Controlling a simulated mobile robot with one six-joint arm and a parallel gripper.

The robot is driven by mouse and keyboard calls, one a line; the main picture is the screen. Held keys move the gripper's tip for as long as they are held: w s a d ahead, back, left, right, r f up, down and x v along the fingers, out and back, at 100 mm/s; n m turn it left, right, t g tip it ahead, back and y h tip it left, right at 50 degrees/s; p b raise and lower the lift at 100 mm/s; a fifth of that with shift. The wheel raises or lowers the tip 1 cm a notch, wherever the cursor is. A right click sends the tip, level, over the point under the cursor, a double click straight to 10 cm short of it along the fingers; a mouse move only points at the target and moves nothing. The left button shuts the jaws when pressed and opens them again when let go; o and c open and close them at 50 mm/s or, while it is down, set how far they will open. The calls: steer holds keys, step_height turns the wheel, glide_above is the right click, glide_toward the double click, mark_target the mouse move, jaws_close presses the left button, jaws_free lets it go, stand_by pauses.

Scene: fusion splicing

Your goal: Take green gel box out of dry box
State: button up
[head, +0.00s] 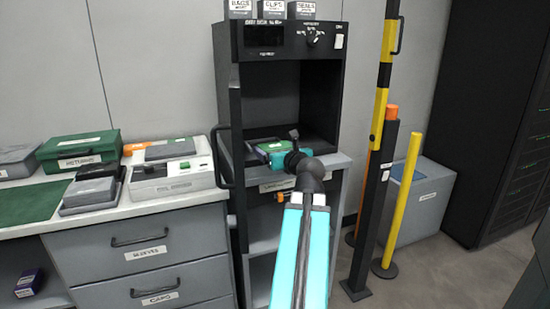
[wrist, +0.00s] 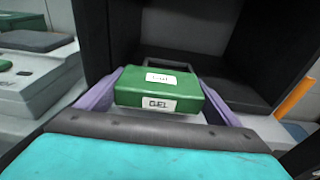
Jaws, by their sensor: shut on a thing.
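The green gel box (wrist: 158,92), with white labels on its top and front, sits between the two purple fingers of my gripper (wrist: 160,100) in the wrist view. My gripper is shut on it. In the head view the green gel box (head: 276,146) shows only partly, at the mouth of the dry box (head: 334,90). The dry box is a dark open-fronted cabinet with a panel and dial on top. My arm hides much of the gripper in the head view. I cannot tell whether the gel box touches the dry box floor.
The dry box door (head: 237,160) stands open on the left, its handle (head: 222,156) jutting out. Left of it is a counter with a white device (head: 172,179) and a green returns box (head: 80,150). Black and yellow posts (head: 402,205) and a grey bin (head: 425,200) stand right.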

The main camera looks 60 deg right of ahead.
steer(key=shift+s+a+f+b, duration=0.15)
steer(key=shift+s+a+b, duration=0.35)
steer(key=shift+b, duration=1.9)
steer(key=shift+s+a+r+b, duration=0.2)
steer(key=shift+s+a+b, duration=0.55)
steer(key=shift+a+b, duration=0.4)
steer(key=shift+s+a+r+b, duration=0.15)
steer(key=shift+s+a+b, duration=0.6)
steer(key=shift+a+b, duration=0.3)
